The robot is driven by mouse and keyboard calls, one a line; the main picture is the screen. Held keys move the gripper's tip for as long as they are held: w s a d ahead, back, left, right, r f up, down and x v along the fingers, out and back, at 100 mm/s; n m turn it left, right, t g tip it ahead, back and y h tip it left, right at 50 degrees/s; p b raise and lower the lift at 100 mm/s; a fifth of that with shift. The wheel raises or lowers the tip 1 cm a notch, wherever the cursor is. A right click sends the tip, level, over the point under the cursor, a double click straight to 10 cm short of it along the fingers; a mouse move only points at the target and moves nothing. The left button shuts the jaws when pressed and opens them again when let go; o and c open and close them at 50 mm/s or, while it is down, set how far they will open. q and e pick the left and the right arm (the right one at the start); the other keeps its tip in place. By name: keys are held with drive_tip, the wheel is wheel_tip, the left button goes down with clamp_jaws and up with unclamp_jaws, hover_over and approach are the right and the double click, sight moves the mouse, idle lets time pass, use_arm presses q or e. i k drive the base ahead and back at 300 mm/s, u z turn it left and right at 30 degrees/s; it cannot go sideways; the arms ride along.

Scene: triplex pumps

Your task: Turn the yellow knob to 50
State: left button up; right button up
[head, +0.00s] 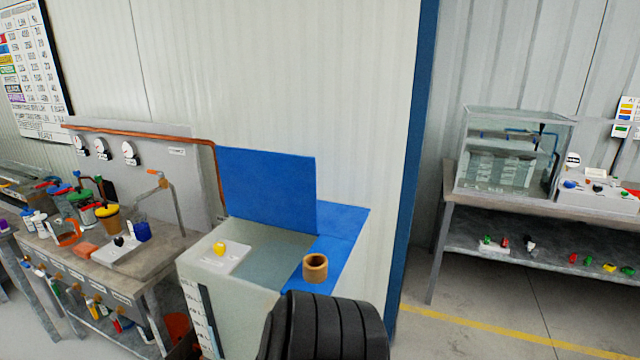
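The yellow knob (219,248) sits on a small light panel (232,259) on top of a pale tank-like cabinet, left of the picture's centre. It is too small to read any scale or tell where it points. Neither of my grippers is in view, and nothing visible touches the knob. A black ribbed rounded shape (325,328) fills the bottom middle, in front of the cabinet's right side; I cannot tell which part it is.
A blue panel (268,190) stands behind the cabinet. A brown ring-shaped piece (315,268) is at its right. A cluttered bench (165,245) with pots and gauges stands left. A bench (447,200) with a glass tank (510,155) stands right, with clear floor before it.

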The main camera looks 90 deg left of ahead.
sight(219, 248)
drive_tip(key=u, duration=1.15)
drive_tip(key=i, duration=3.05)
drive_tip(key=u, duration=1.95)
drive_tip(key=i, duration=0.7)
drive_tip(key=u, duration=2.55)
